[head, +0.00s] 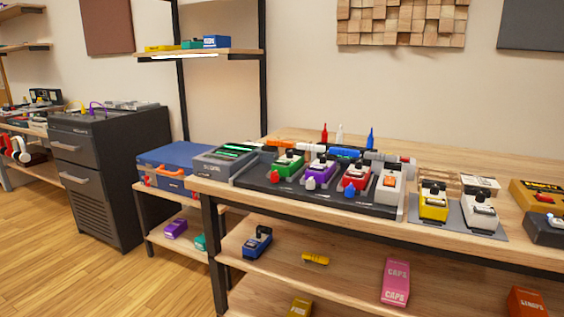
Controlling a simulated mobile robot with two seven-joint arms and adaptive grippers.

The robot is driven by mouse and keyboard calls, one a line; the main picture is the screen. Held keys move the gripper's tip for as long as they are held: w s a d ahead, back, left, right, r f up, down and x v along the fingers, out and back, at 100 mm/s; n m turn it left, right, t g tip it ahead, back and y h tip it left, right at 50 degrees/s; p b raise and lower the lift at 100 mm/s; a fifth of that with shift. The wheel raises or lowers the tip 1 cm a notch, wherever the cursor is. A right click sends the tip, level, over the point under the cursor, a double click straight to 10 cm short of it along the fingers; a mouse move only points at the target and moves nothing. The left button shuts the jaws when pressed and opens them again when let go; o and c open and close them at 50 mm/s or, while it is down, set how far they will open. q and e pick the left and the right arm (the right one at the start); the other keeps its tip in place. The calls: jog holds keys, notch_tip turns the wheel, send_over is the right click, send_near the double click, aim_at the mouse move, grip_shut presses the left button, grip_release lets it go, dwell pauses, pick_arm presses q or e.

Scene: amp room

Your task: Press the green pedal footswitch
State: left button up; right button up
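The green pedal (288,164) sits at the left end of a row of pedals on a dark pedalboard (258,181) on the wooden bench. The footswitch itself is too small to make out clearly. A purple pedal (321,172) stands just right of the green one. Neither of my grippers is in the head view.
Red (355,178) and white (390,186) pedals continue the row. A grey device (224,160) stands left of the board. Yellow (433,203) and white pedals sit on a grey mat to the right. A blue case (165,165) rests on a lower stand. Wooden floor (60,240) is clear at left.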

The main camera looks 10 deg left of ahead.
pick_arm(q)
grip_shut()
dwell(1.4)
